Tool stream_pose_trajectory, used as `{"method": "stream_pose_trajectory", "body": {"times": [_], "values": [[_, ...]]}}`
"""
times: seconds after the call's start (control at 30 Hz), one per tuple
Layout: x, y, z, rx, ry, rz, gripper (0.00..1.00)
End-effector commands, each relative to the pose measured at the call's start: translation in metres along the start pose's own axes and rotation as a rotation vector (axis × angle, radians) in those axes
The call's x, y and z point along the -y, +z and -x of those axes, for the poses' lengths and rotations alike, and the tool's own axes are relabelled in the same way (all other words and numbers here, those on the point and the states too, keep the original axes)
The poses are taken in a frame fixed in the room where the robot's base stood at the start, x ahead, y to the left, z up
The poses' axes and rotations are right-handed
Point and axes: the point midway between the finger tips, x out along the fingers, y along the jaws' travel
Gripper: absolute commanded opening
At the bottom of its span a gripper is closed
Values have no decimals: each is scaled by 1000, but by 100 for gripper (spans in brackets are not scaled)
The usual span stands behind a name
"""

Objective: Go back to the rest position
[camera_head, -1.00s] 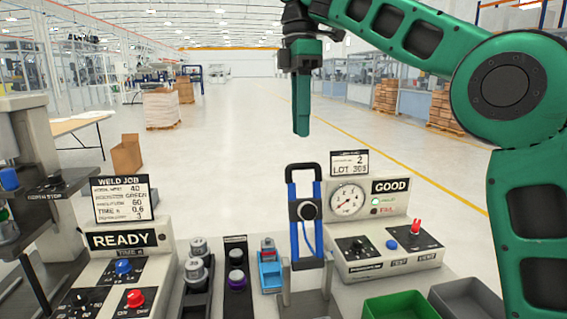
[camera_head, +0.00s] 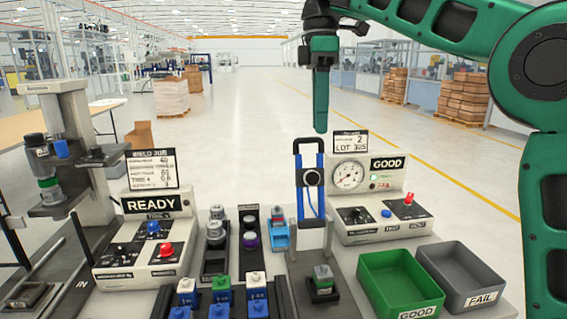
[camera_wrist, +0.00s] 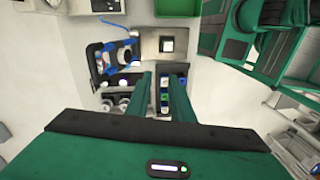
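My arm is green and comes in from the right in the head view. My gripper (camera_head: 320,125) points down in the air above and behind the bench, with its fingers overlapping from this side. In the wrist view my gripper (camera_wrist: 158,76) shows two green fingers with a gap between them and nothing held. Below it, in the wrist view, the bench fixtures are small and distant. A blue-and-black clamp fixture (camera_head: 310,178) stands upright on the bench under the gripper, apart from it.
A READY weld box (camera_head: 148,245) stands left, and a GOOD/FAIL gauge box (camera_head: 382,212) right. A green GOOD bin (camera_head: 400,280) and grey FAIL bin (camera_head: 462,272) sit front right. Several small blocks (camera_head: 222,290) fill the front middle. A press column (camera_head: 70,150) rises left. The floor behind is open.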

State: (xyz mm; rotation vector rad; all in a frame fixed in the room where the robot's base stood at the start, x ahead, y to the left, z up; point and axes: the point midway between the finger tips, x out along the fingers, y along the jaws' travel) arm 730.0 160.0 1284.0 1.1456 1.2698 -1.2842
Motion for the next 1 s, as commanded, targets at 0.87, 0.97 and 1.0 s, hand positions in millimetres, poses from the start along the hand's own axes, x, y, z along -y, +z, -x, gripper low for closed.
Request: {"method": "stream_pose_trajectory", "body": {"times": [0.87,0.97,1.0], "values": [[120,248,-185,-53,35,-1379,21],[157,279,-222,-68,37,-1576,21],[172,289,-238,-74,38,-1654,21]]}}
